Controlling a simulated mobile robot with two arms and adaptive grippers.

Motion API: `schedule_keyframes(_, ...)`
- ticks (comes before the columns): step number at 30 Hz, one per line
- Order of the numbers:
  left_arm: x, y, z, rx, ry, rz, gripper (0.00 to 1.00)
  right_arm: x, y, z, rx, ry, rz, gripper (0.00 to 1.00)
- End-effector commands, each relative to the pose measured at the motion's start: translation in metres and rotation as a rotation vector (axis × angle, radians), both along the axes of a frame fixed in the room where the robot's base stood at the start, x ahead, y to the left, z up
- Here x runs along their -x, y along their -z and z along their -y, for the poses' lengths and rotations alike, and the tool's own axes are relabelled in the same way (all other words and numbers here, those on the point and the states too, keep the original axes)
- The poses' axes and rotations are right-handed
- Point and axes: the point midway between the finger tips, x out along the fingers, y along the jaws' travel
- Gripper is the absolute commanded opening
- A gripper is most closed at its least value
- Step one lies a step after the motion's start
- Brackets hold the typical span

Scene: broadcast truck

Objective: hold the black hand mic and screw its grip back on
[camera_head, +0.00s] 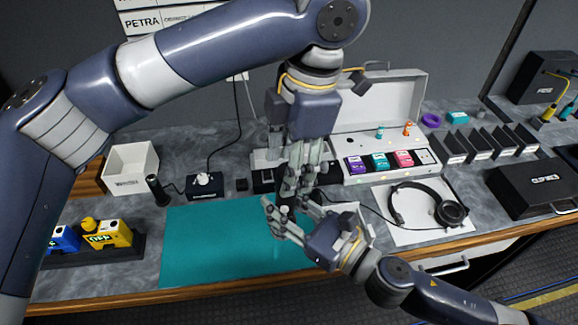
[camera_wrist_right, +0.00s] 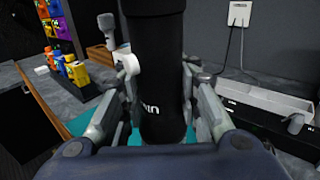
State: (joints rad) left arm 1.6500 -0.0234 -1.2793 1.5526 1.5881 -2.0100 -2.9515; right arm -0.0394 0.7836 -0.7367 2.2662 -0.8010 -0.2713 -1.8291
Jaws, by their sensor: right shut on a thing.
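The black hand mic (camera_wrist_right: 158,85) stands roughly upright between the fingers of my right gripper (camera_wrist_right: 160,105) in the right wrist view, with white lettering on its lower part. In the head view only a dark piece of the mic (camera_head: 284,213) shows among the fingers. My right gripper (camera_head: 283,217) is shut on it above the teal mat (camera_head: 215,240). My left gripper (camera_head: 297,180) points down from above, directly over the right one. Its fingers overlap the mic area, and I cannot tell whether they grip anything. The joint between grip and mic body is hidden in the head view.
Headphones (camera_head: 445,212) lie on a white sheet at the right. An open white case (camera_head: 385,165) with coloured packs stands behind. A black upright object (camera_head: 157,190), a white bin (camera_head: 131,168) and yellow and blue blocks (camera_head: 108,236) are at the left. The mat's left part is clear.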

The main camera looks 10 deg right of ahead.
Motion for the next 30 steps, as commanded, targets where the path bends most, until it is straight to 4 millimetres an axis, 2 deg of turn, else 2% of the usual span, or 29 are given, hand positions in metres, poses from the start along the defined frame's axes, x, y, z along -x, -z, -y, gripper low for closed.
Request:
schedule_keyframes(3,0.001,-0.017,0.001,0.000,0.000,0.002,0.50,0.000,-0.002,0.000,-0.001,0.000,0.003,0.00)
schedule_keyframes(6,0.002,-0.025,0.002,0.000,0.000,0.001,0.50,0.000,-0.002,0.000,-0.002,0.000,0.004,0.00)
schedule_keyframes(20,0.002,-0.027,0.002,0.003,-0.039,0.005,0.49,0.000,-0.002,0.000,-0.002,0.000,0.004,0.00)
schedule_keyframes(23,0.002,-0.027,0.002,0.010,-0.130,0.020,0.49,0.000,-0.002,0.000,-0.002,0.000,0.004,0.00)
schedule_keyframes(30,0.002,-0.029,0.002,0.040,-0.517,0.077,0.49,0.000,-0.002,0.000,-0.002,0.000,0.004,0.00)
